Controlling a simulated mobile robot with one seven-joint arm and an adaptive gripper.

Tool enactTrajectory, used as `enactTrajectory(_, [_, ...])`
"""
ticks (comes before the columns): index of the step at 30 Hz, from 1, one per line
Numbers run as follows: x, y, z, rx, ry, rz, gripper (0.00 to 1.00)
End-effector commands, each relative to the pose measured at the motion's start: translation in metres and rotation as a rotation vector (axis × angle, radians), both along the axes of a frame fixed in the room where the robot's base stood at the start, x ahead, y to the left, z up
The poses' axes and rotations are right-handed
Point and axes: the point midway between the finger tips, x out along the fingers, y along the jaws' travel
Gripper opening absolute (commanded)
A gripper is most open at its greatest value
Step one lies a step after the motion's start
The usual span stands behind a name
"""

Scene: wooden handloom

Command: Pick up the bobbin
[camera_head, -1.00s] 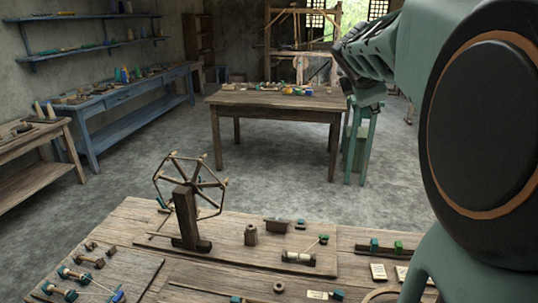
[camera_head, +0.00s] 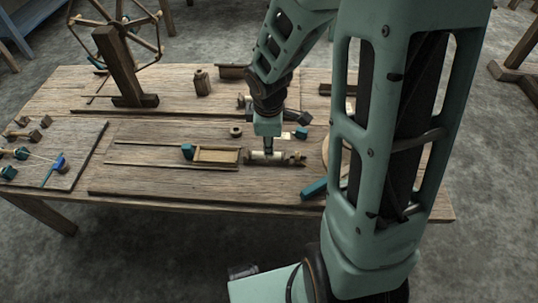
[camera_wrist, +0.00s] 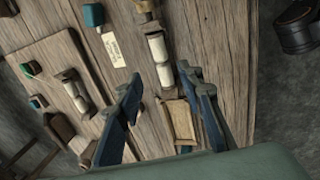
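The bobbin, a white-wound cylinder with wooden ends, lies on the worktable in the head view (camera_head: 267,158), just below my gripper (camera_head: 267,147). In the wrist view the bobbin (camera_wrist: 158,52) lies ahead of my gripper (camera_wrist: 160,76), in line with the gap between the two blue fingers. The fingers are apart and nothing is held. Whether the fingertips reach down beside the bobbin is hard to tell. A second white-wound spool (camera_wrist: 75,92) lies to the left in the wrist view.
A shallow wooden frame (camera_head: 216,163) with a teal block (camera_head: 187,151) lies left of the bobbin. A teal bar (camera_head: 314,188) is near the front edge. The spinning wheel (camera_head: 125,65) stands at the back left. A paper label (camera_wrist: 113,49) lies beside the bobbin.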

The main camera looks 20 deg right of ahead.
Motion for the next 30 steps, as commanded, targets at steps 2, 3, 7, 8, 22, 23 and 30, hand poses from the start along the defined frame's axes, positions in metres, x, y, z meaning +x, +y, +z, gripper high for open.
enactTrajectory(2, [0.002,-0.001,-0.017,-0.001,0.003,0.003,0.35])
enactTrajectory(3, [0.004,-0.001,-0.024,0.0,0.003,0.001,0.35])
enactTrajectory(7, [0.009,-0.003,-0.04,-0.001,0.001,0.003,0.35])
enactTrajectory(8, [0.01,-0.003,-0.042,-0.001,0.001,0.003,0.35])
enactTrajectory(22, [0.023,0.0,-0.091,-0.001,0.0,0.002,0.35])
enactTrajectory(23, [0.024,-0.001,-0.093,-0.002,0.0,0.002,0.35])
enactTrajectory(30, [0.024,-0.001,-0.091,-0.002,-0.001,0.002,0.32])
